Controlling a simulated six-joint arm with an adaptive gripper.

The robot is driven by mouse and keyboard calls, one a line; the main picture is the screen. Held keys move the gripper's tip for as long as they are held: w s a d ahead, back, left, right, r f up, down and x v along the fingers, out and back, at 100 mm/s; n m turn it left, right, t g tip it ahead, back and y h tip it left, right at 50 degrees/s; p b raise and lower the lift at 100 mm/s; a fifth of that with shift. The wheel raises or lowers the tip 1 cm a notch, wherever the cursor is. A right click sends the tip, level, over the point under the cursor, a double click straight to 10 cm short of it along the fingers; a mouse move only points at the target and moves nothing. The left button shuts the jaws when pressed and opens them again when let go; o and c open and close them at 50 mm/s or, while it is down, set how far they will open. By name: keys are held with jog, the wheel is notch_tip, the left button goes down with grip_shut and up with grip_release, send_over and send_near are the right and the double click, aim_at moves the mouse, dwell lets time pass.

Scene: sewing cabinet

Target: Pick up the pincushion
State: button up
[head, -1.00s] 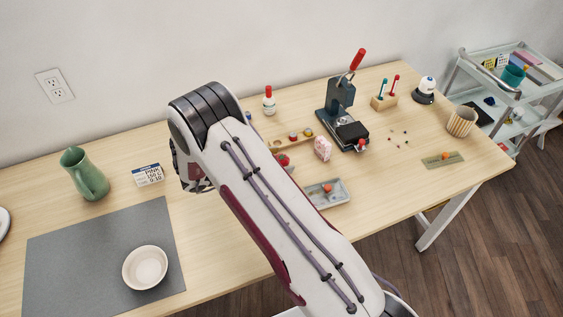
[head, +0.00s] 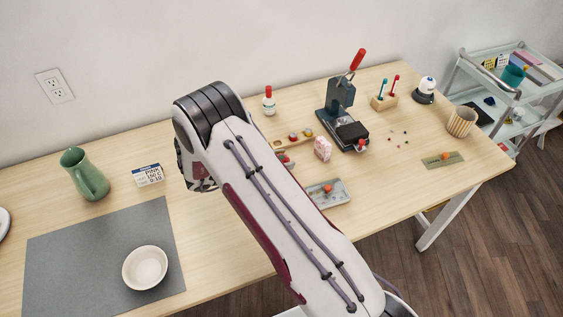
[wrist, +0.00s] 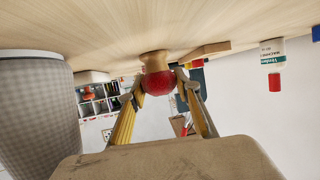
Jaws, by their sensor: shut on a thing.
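The pincushion (wrist: 158,82) is a red, rounded cushion on a wooden base, seen in the wrist view, which is upside down with the tabletop along the top. My gripper (wrist: 161,87) is shut on it, with a yellowish finger on each side of the red part. The base is at the tabletop; I cannot tell whether it touches or is slightly raised. In the head view my arm hides the gripper and the pincushion.
A button press (head: 345,122), a red-capped bottle (head: 269,101), a pink block (head: 322,148) and a grey tray (head: 341,196) stand right of my arm. A green jug (head: 84,174), a card (head: 149,175) and a white bowl (head: 145,267) on a grey mat (head: 75,240) are left.

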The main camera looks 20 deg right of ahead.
aim_at(281, 157)
jog(key=shift+r, duration=0.1)
jog(key=shift+r, duration=4.9)
